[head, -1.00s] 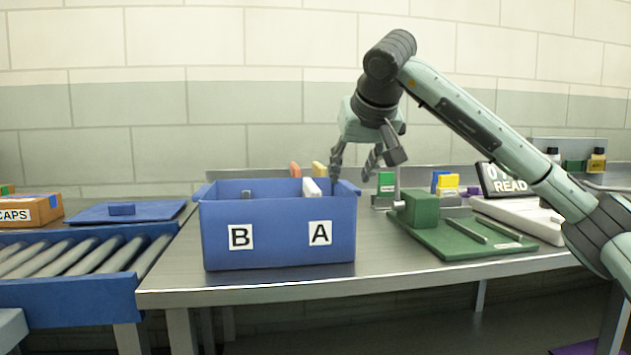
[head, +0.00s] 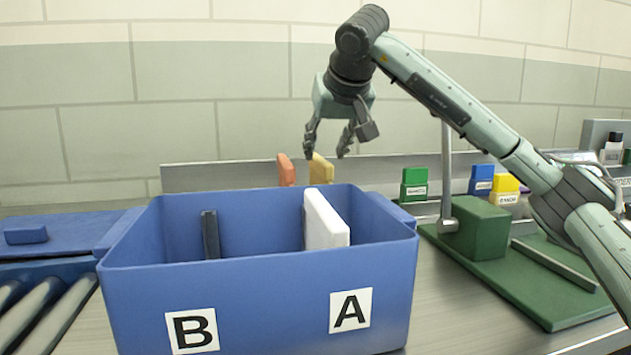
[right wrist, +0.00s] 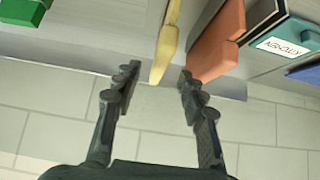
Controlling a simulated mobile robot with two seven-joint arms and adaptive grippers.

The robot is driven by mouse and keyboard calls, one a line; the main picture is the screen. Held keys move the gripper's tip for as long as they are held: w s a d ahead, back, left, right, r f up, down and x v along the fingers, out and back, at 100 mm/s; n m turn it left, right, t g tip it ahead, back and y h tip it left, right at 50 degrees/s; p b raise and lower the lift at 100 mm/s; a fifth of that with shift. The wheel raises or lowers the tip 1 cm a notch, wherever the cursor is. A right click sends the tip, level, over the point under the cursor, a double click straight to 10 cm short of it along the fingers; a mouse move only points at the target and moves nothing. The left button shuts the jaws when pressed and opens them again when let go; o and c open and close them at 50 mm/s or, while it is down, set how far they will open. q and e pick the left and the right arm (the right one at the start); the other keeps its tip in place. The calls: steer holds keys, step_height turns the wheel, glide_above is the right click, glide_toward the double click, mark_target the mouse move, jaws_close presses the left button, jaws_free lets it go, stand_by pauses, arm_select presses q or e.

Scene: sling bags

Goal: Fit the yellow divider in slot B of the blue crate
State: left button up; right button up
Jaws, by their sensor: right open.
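The blue crate (head: 255,290) stands on the table, with label B at left and label A at right on its front. A white divider (head: 325,220) stands upright inside on the A side. A dark upright piece (head: 210,235) shows inside on the B side. The yellow divider (head: 321,169) stands behind the crate, its lower part hidden. My right gripper (head: 326,153) is open and empty at its top. In the right wrist view the yellow divider (right wrist: 165,45) lies between the open fingertips, with no clear contact. My left gripper is out of view.
An orange divider (head: 286,170) stands close left of the yellow one; it also shows near a fingertip in the right wrist view (right wrist: 215,50). A green fixture (head: 480,230) stands right of the crate. A blue lid (head: 60,230) lies over the rollers at left.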

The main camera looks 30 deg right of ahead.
mark_target(322, 159)
steer(key=shift+x, duration=0.9)
steer(key=x, duration=0.5)
steer(key=shift+w, duration=0.15)
steer(key=shift+c, duration=0.6)
steer(key=shift+r, duration=0.1)
jaws_close()
